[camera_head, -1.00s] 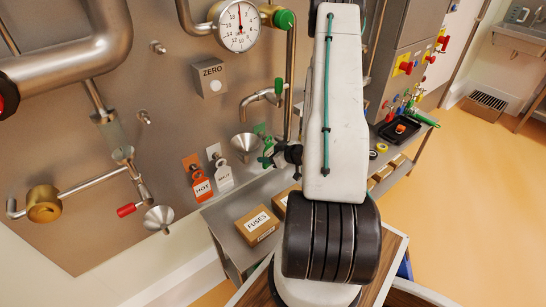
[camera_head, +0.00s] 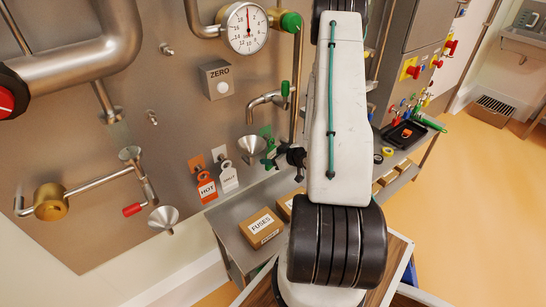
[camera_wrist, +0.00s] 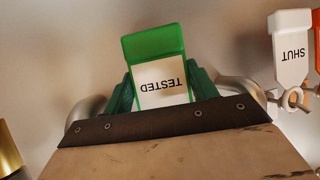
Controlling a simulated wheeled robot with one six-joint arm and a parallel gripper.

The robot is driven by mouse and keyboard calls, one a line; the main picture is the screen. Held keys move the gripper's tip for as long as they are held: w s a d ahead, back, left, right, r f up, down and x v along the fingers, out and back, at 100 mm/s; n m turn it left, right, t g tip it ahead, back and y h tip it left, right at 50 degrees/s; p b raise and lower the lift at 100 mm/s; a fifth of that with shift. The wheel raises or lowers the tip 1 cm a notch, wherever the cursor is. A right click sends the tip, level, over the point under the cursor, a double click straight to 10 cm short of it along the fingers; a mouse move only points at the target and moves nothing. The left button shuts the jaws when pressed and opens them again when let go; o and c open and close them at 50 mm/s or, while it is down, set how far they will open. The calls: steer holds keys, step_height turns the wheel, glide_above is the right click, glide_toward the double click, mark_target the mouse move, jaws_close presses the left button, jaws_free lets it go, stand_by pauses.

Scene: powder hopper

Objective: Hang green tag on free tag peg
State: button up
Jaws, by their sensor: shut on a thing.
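The green tag (camera_wrist: 158,42) has a white label reading TESTED, upside down in the wrist view. My gripper (camera_wrist: 163,95) is shut on it, with a dark green finger on each side. In the head view the green tag (camera_head: 268,146) shows in front of the steel panel, just right of a small funnel, partly hidden by my gripper (camera_head: 290,157). An orange HOT tag (camera_head: 207,189) and a white SHUT tag (camera_head: 229,178) hang side by side on the panel, left of my gripper. I cannot make out a free tag peg; my arm covers part of the panel.
The small funnel (camera_head: 251,145) and a bent tap (camera_head: 266,99) stick out close to my gripper. A ZERO box (camera_head: 217,79) and a gauge (camera_head: 246,28) are above. A FUSES box (camera_head: 261,227) stands on the steel shelf (camera_head: 228,232) below.

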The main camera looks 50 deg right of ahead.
steer(key=o, duration=1.1)
steer(key=shift+c, duration=0.2)
steer(key=v, duration=0.8)
steer(key=shift+a+f, duration=0.1)
steer(key=shift+f, duration=0.05)
